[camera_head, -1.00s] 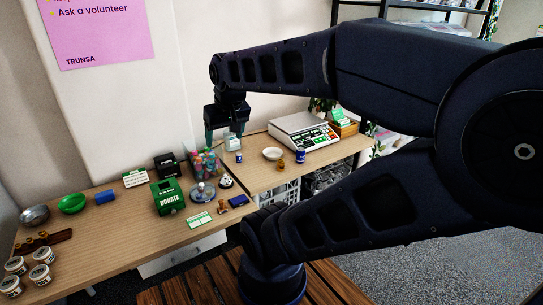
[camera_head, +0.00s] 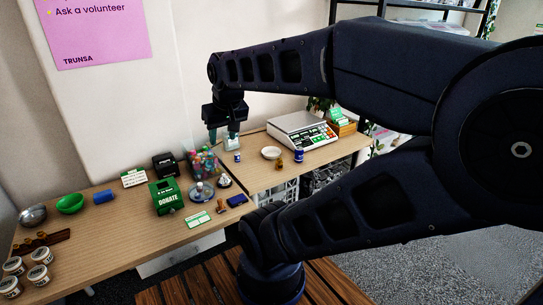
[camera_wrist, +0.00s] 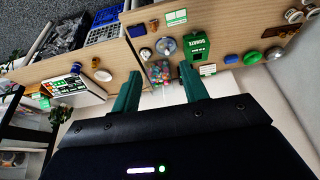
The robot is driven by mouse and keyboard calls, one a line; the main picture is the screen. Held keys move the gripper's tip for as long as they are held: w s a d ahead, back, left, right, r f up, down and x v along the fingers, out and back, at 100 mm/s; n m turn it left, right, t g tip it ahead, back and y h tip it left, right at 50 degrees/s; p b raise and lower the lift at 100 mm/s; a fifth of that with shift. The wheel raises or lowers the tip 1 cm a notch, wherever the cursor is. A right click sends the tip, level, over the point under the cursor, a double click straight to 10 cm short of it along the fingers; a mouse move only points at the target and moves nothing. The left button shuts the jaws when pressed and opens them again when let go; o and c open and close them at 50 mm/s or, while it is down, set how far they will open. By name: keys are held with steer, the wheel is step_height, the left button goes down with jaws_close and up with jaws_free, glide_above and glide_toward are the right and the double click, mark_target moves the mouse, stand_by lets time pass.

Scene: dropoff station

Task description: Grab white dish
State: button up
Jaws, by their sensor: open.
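The white dish (camera_head: 271,153) is a small shallow round bowl on the right part of the wooden table, in front of the scale. It also shows at the left in the wrist view (camera_wrist: 103,75). My gripper (camera_head: 222,137) is up and to the left of the dish, near the wall and above the table, apart from it. In the wrist view its two green fingers (camera_wrist: 158,72) are spread with nothing between them, and the dish lies to the left of the left finger.
A scale (camera_head: 303,130) stands behind the dish. A small brown bottle (camera_head: 279,164) and a blue jar (camera_head: 299,156) are close to it. A clear box of colourful items (camera_head: 204,163) and a green donation box (camera_head: 167,196) stand to the left. Bare table lies left of the dish.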

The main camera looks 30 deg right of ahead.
steer(key=c, duration=0.5)
